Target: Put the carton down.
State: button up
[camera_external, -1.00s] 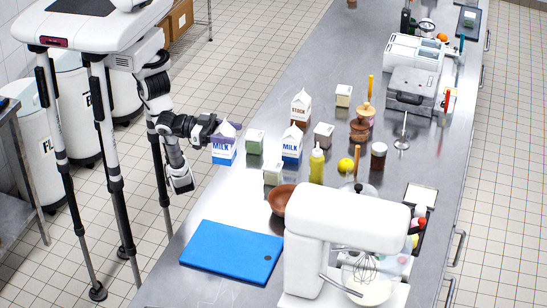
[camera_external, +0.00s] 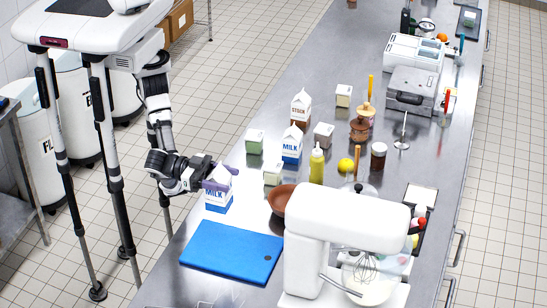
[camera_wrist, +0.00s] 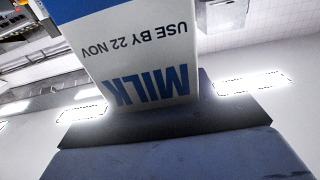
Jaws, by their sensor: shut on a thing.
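The held milk carton (camera_external: 218,202), white with blue lettering, is near the counter's left edge, just behind the blue cutting board (camera_external: 225,256). My gripper (camera_external: 219,180) is shut on its upper part, covering some of the top. The carton looks about upright; whether its base touches the counter, I cannot tell. In the wrist view the carton (camera_wrist: 135,55) shows "MILK" and "USE BY 22 NOV" upside down, with the blue-grey gripper parts (camera_wrist: 180,150) below.
A second milk carton (camera_external: 291,149), a brown STOCK carton (camera_external: 301,108) and small cartons stand behind to the right. A brown bowl (camera_external: 280,198) and a white mixer (camera_external: 335,240) stand to the right. Bare steel counter (camera_external: 245,205) lies between carton and bowl.

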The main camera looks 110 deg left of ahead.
jog(key=shift+d, duration=0.5)
jog(key=shift+w+d+f, duration=0.1)
jog(key=shift+d+f, duration=0.1)
jog(key=shift+f, duration=0.05)
notch_tip(320, 180, down, 19)
jog(key=b, duration=0.7)
jog(key=shift+f, duration=0.15)
jog(key=shift+f, duration=0.1)
jog(key=shift+f+b, duration=0.1)
jog(key=shift+b, duration=0.35)
jog(key=o, duration=1.4)
jog(key=shift+c, duration=0.2)
jog(key=s+b, duration=0.3)
jog(key=s, duration=0.9)
